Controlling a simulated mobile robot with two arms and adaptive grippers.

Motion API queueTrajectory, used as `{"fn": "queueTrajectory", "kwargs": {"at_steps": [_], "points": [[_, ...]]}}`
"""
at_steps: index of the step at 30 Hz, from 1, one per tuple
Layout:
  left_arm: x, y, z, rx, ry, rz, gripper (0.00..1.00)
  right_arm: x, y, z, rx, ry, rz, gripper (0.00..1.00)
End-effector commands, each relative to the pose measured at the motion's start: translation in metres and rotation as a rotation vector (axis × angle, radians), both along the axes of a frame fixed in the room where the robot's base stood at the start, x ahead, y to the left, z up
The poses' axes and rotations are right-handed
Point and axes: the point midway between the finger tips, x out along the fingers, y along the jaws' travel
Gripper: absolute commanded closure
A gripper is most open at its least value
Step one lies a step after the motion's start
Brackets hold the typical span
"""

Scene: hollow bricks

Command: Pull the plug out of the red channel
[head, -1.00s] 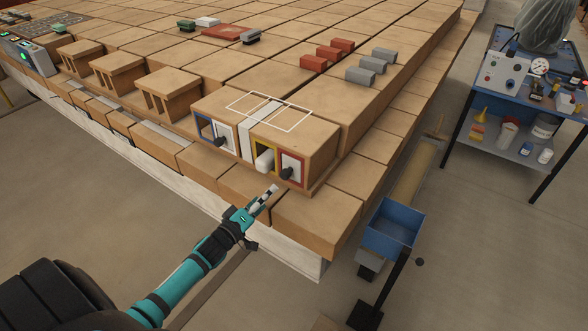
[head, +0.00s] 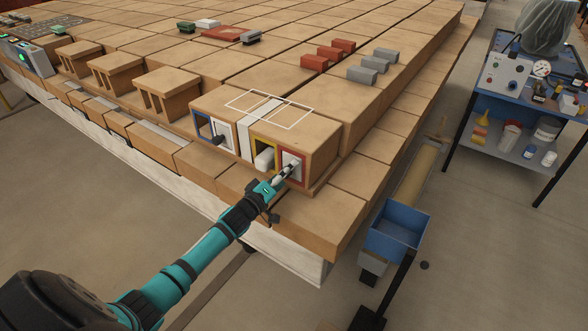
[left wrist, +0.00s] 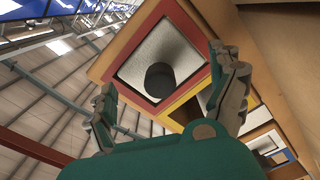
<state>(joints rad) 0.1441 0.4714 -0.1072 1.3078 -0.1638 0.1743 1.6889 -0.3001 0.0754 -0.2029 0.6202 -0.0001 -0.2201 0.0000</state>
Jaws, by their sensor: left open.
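The red-framed channel (head: 304,172) is the rightmost opening in the front of the hollow brick (head: 318,143). Its plug (left wrist: 192,50) has a pale grey face inside the red frame (left wrist: 123,84) and a dark round knob (left wrist: 160,77). In the left wrist view my left gripper (left wrist: 166,72) is open, with one finger on each side of the knob. Contact with the knob cannot be made out. My right gripper is not in view.
A yellow-framed channel (head: 254,148) with a pale plug sticking out is just left of the red one. White-framed (head: 230,140) and blue-framed (head: 200,126) openings lie further left. A blue bin (head: 398,230) stands right of the brick platform. Small red and grey blocks lie behind.

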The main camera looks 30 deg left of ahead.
Motion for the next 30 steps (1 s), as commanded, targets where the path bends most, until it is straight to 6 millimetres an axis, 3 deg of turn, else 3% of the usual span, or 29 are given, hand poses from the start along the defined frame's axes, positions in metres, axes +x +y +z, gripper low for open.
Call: {"fn": "queueTrajectory", "kwargs": {"at_steps": [24,30], "points": [[0.0010,-0.0002,-0.0002,0.000,0.001,0.001,0.07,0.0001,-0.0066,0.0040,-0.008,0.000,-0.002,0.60],[0.0010,-0.0002,-0.0002,0.000,0.001,0.001,0.33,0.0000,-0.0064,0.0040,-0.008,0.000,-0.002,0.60]]}}
